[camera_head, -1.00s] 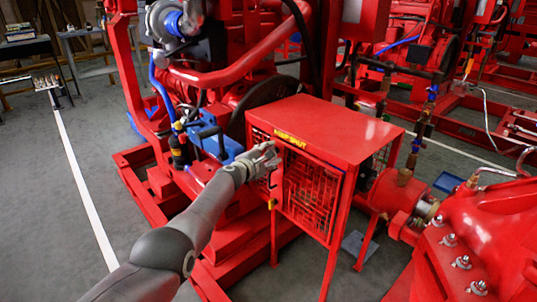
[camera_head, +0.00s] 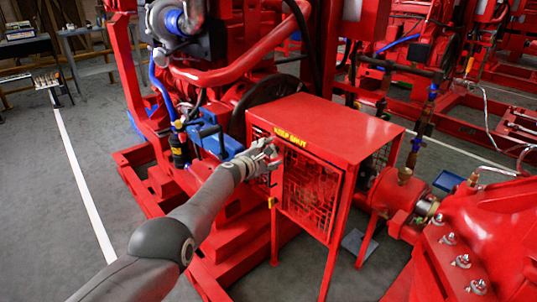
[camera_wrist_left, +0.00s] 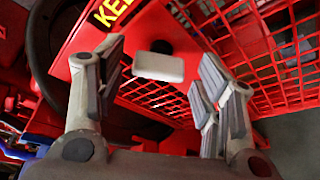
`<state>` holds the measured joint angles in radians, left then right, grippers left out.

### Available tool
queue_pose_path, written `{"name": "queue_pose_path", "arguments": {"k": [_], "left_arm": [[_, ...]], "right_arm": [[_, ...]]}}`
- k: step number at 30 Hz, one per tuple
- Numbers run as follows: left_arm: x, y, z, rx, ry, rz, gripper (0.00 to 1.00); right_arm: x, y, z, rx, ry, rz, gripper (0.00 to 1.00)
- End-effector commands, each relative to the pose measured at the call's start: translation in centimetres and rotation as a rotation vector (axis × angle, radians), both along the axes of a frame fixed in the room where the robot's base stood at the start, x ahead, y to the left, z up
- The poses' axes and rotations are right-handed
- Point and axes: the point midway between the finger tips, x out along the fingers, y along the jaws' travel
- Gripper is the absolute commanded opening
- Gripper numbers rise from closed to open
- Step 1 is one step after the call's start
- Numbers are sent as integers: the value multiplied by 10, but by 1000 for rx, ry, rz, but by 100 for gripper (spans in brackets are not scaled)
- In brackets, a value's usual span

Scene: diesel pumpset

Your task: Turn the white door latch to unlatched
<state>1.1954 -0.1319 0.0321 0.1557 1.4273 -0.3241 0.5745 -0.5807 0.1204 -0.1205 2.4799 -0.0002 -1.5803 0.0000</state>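The white door latch (camera_wrist_left: 158,67) shows in the left wrist view as a small pale block on the front of the red mesh cabinet, just below its yellow label. It lies in the gap between the fingers of my left gripper (camera_wrist_left: 160,76), which is open; I see no finger touching it. In the head view my left gripper (camera_head: 270,152) is at the upper left of the front of the red cabinet (camera_head: 325,127), and I cannot make out the latch there. My right gripper is not in view.
The yellow label (camera_head: 292,138) is by the cabinet's top edge. A blue part (camera_head: 215,139) and red engine frame stand close left of the gripper. A red pump (camera_head: 490,225) is at right. Bare grey floor (camera_head: 50,190) lies at the left.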

Motion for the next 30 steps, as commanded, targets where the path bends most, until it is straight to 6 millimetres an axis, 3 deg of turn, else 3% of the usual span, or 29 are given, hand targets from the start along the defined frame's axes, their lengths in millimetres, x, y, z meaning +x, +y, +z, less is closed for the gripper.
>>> {"name": "queue_pose_path", "arguments": {"k": [20, 30], "left_arm": [[-1, 0, -2, 46, -45, -1, 64], [-1, 0, -8, 236, -237, 0, 64]], "right_arm": [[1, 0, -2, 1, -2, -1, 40], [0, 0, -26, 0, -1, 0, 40]]}}
